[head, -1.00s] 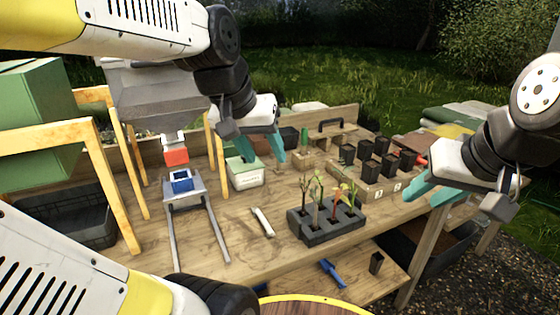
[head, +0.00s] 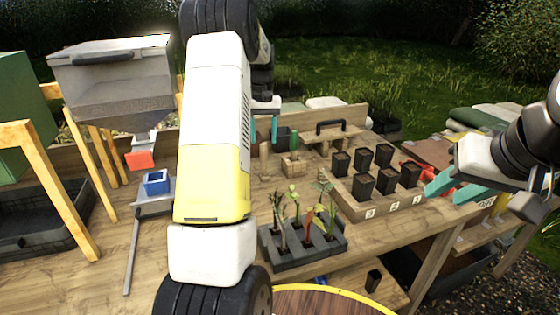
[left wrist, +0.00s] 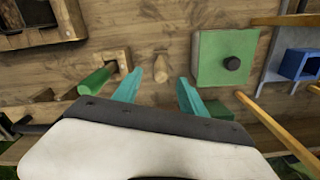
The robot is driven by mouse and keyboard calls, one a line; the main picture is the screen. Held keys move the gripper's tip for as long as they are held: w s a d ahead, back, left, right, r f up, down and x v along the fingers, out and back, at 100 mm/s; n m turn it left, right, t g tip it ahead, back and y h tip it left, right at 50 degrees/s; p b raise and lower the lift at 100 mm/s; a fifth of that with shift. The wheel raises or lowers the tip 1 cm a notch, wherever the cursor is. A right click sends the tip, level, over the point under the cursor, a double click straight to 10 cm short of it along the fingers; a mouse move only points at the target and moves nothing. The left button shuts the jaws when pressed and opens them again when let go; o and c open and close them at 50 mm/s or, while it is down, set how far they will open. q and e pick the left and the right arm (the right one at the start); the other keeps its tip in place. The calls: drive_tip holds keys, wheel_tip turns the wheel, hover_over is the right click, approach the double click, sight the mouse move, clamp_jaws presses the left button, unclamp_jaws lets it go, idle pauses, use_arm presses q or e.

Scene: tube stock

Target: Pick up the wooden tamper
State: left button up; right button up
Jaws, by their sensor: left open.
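The wooden tamper (head: 264,162) looks like a small upright turned wooden piece on the bench, just beneath my left gripper. In the left wrist view the tamper (left wrist: 161,69) appears just beyond the fingertips, roughly centred between them and not gripped. My left gripper (head: 263,131) is open above it, its teal fingers (left wrist: 158,88) apart with nothing between them. My left arm partly covers the gripper in the head view. My right gripper (head: 443,194) is open and empty at the right end of the bench.
A wooden block with a green-handled tool (left wrist: 117,62) stands to one side of the tamper, a green-lidded box (left wrist: 211,75) to the other. The seedling tray (head: 290,255) and a wooden rack of black pots (head: 340,198) are nearby. My arm hides the bench middle.

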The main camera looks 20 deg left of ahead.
sight(264, 162)
use_arm(q)
wheel_tip(264, 162, down, 7)
drive_tip(key=shift+s+f, duration=0.1)
drive_tip(key=shift+f, duration=0.1)
drive_tip(key=shift+c, duration=0.2)
clamp_jaws()
